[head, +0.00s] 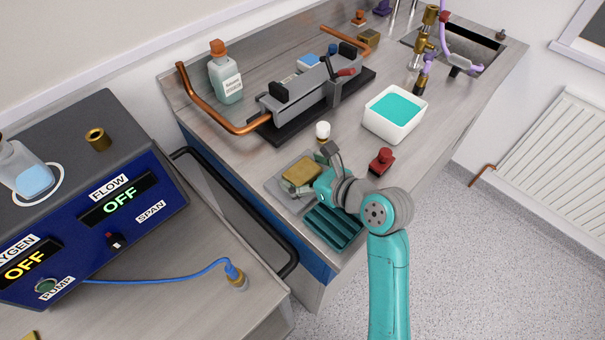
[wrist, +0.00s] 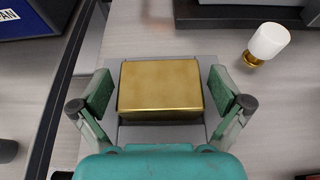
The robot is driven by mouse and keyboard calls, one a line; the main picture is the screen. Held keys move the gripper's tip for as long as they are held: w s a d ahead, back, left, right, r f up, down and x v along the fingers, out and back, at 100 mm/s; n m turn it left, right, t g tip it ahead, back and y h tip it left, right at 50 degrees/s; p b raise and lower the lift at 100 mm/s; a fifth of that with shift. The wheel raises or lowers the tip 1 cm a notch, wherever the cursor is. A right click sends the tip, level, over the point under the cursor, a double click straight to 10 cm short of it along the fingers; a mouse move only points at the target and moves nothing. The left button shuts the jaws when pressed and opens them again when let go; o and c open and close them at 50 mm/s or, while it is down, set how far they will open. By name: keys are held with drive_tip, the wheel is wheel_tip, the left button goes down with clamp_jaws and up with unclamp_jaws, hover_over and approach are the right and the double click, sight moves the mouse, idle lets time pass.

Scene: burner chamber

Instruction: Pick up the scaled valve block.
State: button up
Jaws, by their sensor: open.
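A gold-coloured rectangular block (head: 301,172), which I take for the valve block, lies on a grey plate (wrist: 150,132) at the near end of the bench. In the wrist view the block (wrist: 160,88) is centred, with its top face towards the camera. My gripper (wrist: 162,93) is open, with one finger pad on the left of the block and one on the right. A gap shows on each side, and neither pad touches it. I cannot tell how far the pads reach down beside it. In the head view my gripper (head: 318,172) partly covers the block's right side.
A small white-topped brass piece (head: 322,131) stands behind the block. A teal ribbed tray (head: 332,228) lies in front. A red knobbed part (head: 381,161) and a white basin of teal liquid (head: 395,114) are to the right. A grey fixture (head: 310,90) stands farther back.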

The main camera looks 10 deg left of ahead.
sight(303, 171)
drive_tip(key=shift+c, duration=0.3)
drive_tip(key=c, duration=1.2)
drive_tip(key=shift+r, duration=0.1)
wheel_tip(303, 171, up, 10)
drive_tip(key=shift+f, duration=0.1)
